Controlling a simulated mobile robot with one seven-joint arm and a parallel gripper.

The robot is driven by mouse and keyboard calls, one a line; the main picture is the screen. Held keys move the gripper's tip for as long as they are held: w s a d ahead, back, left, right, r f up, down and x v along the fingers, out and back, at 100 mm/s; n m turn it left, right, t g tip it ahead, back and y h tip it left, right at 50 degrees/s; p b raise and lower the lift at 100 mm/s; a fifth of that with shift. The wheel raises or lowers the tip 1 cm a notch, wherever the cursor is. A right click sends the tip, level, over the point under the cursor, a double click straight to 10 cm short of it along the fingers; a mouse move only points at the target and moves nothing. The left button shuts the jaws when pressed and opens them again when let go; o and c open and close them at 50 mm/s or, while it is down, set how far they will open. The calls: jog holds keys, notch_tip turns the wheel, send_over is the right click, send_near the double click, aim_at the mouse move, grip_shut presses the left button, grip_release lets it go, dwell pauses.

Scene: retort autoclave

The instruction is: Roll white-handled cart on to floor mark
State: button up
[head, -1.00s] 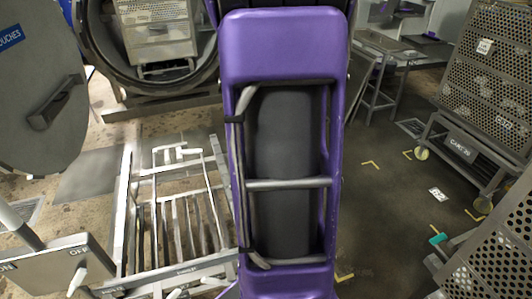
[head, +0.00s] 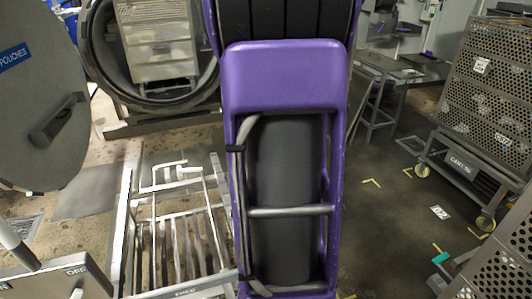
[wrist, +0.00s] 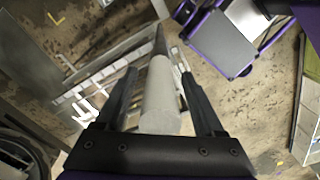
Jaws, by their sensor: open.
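A low metal cart frame with slatted rails (head: 128,240) stands at the lower left of the head view, partly hidden behind my purple arm. In the wrist view a white cylindrical bar (wrist: 160,98), which looks like a white handle, lies between the fingers of my gripper (wrist: 160,95). The fingers are apart, one on each side of the bar, and I cannot tell whether either touches it. My gripper is hidden in the head view. Yellow corner marks (head: 372,182) and a white number plate (head: 440,212) lie on the dark floor right of my arm.
A perforated cage on a cart (head: 470,165) stands at the right, with another perforated cage (head: 500,265) nearer. A round retort opening (head: 150,98) and its open door (head: 35,110) are at the left. A switch box (head: 50,285) is at the lower left. Floor between the marks is clear.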

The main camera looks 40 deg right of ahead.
notch_tip(320, 180, up, 17)
jog(key=p, duration=0.1)
dwell(0.7)
